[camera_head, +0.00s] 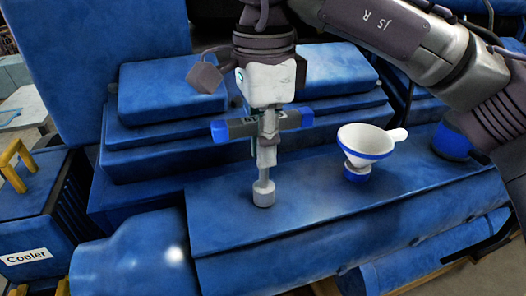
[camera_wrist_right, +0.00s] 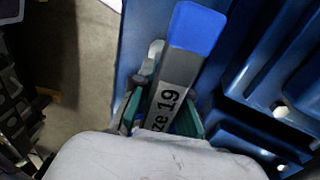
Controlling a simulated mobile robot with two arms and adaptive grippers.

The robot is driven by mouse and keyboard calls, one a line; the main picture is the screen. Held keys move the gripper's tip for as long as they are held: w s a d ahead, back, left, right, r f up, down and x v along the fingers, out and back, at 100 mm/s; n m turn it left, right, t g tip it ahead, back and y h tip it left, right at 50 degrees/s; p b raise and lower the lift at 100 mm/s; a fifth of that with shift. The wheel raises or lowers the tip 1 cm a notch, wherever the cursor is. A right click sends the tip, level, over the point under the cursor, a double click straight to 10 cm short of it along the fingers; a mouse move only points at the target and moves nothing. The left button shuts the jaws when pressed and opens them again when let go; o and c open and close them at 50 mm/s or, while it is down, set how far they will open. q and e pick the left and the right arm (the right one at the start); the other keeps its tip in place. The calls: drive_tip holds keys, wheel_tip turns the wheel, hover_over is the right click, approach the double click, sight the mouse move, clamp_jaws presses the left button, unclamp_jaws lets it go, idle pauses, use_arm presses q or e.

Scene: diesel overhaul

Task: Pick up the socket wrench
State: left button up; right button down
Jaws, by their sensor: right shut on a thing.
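The socket wrench (camera_head: 297,119) has a cross handle with blue ends and a grey middle, and a grey shaft that points down to a socket at its lower end. My right gripper (camera_head: 266,128) is shut on the middle of the handle from above. The socket is at the blue engine ledge; I cannot tell whether it touches. In the right wrist view one blue handle end (camera_wrist_right: 197,28) and a grey part marked "ze 19" show between the fingers. The other end is hidden there. My left gripper is not in view.
A white funnel with a blue rim (camera_head: 365,141) stands on the engine ledge to the right of the wrench. The blue engine block (camera_head: 150,92) rises behind. A blue box labelled "Cooler" (camera_head: 28,256) with yellow handles is at lower left.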

drive_tip(key=shift+r+b, duration=0.4)
drive_tip(key=shift+r, duration=0.25)
drive_tip(key=r, duration=0.1)
drive_tip(key=r+b, duration=0.1)
drive_tip(key=r, duration=0.1)
drive_tip(key=shift+s+d, duration=0.1)
drive_tip(key=shift+s, duration=0.2)
drive_tip(key=s+d+r+b, duration=0.2)
drive_tip(key=s+r, duration=0.4)
drive_tip(key=s, duration=0.4)
drive_tip(key=shift+s+d+r, duration=0.3)
drive_tip(key=shift+s+d, duration=0.05)
drive_tip(key=shift+d, duration=0.15)
drive_tip(key=c, duration=1.8)
unclamp_jaws()
clamp_jaws()
